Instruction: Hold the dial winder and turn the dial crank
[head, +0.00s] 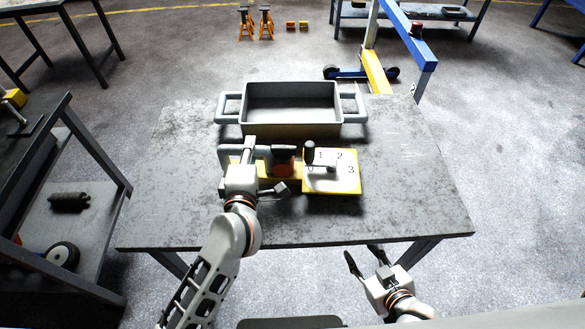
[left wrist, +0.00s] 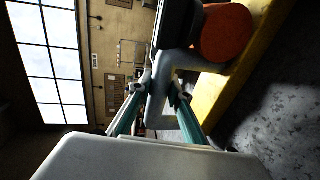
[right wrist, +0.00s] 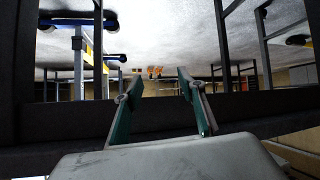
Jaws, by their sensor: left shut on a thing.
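The dial winder (head: 265,177) lies on the table, with a yellow base, a dark red drum and a grey handle at its left end. Its white, yellow-edged dial plate (head: 345,183) shows the numbers 1, 2 and 3. The dial crank (head: 310,150) has an upright black knob near the 1 and a short grey arm. My left gripper (head: 240,150) is shut on the grey handle, which shows between its fingers in the left wrist view (left wrist: 163,88). My right gripper (head: 362,254) is open and empty, in front of the table's near edge; its fingers show apart in the right wrist view (right wrist: 158,80).
A grey open tray (head: 290,128) with two side handles stands behind the winder on the table (head: 420,205). The table right of the dial is clear. A shelf cart (head: 85,200) stands at left. A blue and yellow hoist (head: 378,70) stands behind the table.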

